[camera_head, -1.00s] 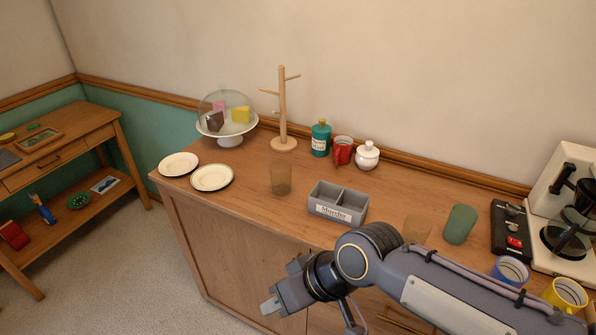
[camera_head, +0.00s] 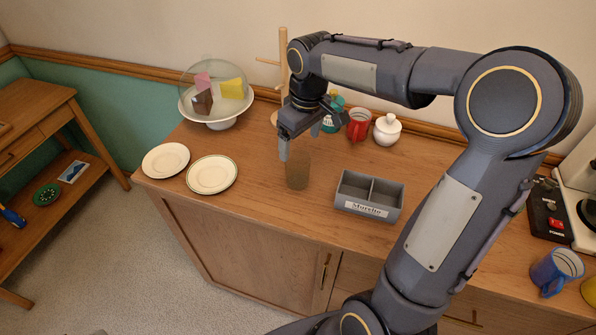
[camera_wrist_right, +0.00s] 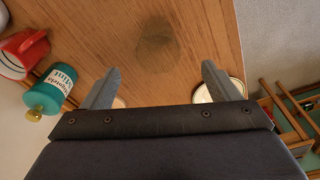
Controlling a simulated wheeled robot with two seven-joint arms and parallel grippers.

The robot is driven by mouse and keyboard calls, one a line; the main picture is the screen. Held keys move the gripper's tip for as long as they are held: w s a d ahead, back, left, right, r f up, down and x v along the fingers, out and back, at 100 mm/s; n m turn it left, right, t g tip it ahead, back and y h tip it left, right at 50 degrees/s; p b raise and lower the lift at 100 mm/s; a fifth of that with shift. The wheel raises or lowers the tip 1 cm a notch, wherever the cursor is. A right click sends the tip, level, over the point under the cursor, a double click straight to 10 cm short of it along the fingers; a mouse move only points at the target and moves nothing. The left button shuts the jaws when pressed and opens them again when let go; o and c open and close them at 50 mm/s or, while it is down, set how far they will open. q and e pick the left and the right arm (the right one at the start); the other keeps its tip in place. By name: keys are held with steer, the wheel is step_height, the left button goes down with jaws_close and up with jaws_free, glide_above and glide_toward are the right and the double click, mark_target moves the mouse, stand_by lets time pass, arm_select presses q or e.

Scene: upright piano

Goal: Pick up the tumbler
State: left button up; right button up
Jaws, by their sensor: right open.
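A brown see-through tumbler (camera_head: 298,172) stands upright on the wooden cabinet top, between the plates and the grey divided box. In the right wrist view the tumbler (camera_wrist_right: 158,42) is a dark, faint round shape ahead of the fingers, roughly midway between them. My right gripper (camera_head: 293,147) hangs just above and behind the tumbler in the head view, with one finger pointing down near its rim. In the wrist view the right gripper (camera_wrist_right: 161,82) is open with nothing between its two fingers. My left gripper is not in view.
Two plates (camera_head: 212,174) lie left of the tumbler, and the grey box (camera_head: 369,196) stands to its right. A domed cake stand (camera_head: 219,122), red mug (camera_head: 359,125), teal bottle (camera_wrist_right: 60,80) and white lidded pot (camera_head: 387,130) stand behind. My right arm covers much of the cabinet's right side.

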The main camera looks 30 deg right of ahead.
mark_target(298, 159)
steer(key=f, duration=0.5)
steer(key=w+f, duration=0.1)
steer(key=f, duration=0.1)
steer(key=shift+w+f+p, duration=0.1)
steer(key=shift+f+p, duration=0.25)
steer(key=c, duration=1.4)
steer(key=shift+c, duration=0.2)
steer(key=shift+r, duration=0.15)
